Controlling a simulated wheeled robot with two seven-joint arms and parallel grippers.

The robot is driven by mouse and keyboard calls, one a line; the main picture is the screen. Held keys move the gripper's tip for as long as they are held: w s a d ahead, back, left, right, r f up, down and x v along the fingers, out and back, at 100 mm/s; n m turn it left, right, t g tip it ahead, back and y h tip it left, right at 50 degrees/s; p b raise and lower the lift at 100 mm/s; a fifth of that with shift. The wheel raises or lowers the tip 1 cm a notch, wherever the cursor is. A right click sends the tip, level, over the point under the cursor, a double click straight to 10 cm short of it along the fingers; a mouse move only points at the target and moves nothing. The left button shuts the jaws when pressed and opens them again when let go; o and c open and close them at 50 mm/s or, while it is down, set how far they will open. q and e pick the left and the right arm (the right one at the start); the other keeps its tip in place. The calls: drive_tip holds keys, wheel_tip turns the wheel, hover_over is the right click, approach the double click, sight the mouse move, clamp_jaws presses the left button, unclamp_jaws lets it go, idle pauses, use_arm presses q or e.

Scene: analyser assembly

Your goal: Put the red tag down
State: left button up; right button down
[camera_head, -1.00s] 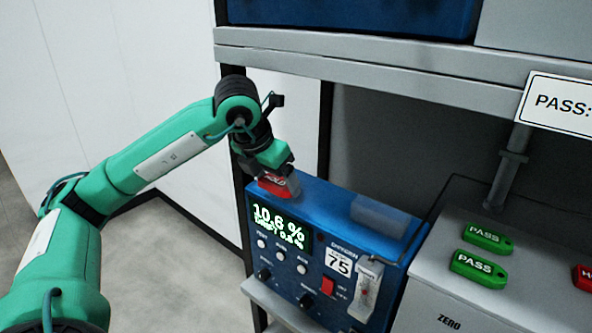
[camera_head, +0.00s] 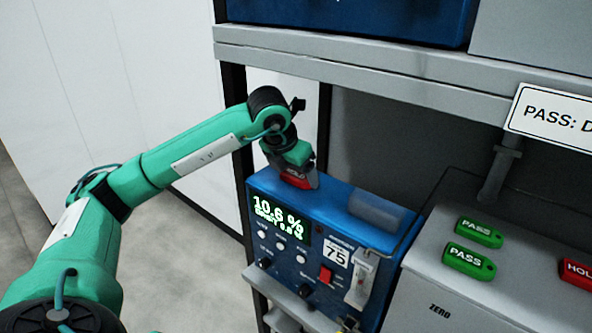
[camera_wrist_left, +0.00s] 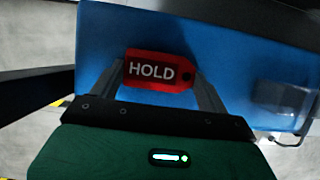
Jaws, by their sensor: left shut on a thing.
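The red tag (camera_head: 296,179), lettered HOLD, is in my left gripper (camera_head: 299,184), just over the left part of the top of the blue analyser (camera_head: 335,205). In the left wrist view the red tag (camera_wrist_left: 157,71) sits between the two fingers, its lettering facing the camera, with the blue top behind it. My left gripper (camera_wrist_left: 163,80) is shut on it. I cannot tell whether the tag touches the top. My right gripper is not in view.
A shelf beam (camera_head: 380,80) runs above. To the right, a grey case (camera_head: 440,270) carries two green PASS tags (camera_head: 469,261) and another red tag (camera_head: 580,273). A PASS sign (camera_head: 555,112) hangs at the right.

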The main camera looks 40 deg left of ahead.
use_arm(q)
drive_tip(key=shift+f, duration=0.1)
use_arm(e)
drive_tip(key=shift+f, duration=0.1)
use_arm(q)
drive_tip(key=shift+f, duration=0.1)
drive_tip(key=o, duration=1)
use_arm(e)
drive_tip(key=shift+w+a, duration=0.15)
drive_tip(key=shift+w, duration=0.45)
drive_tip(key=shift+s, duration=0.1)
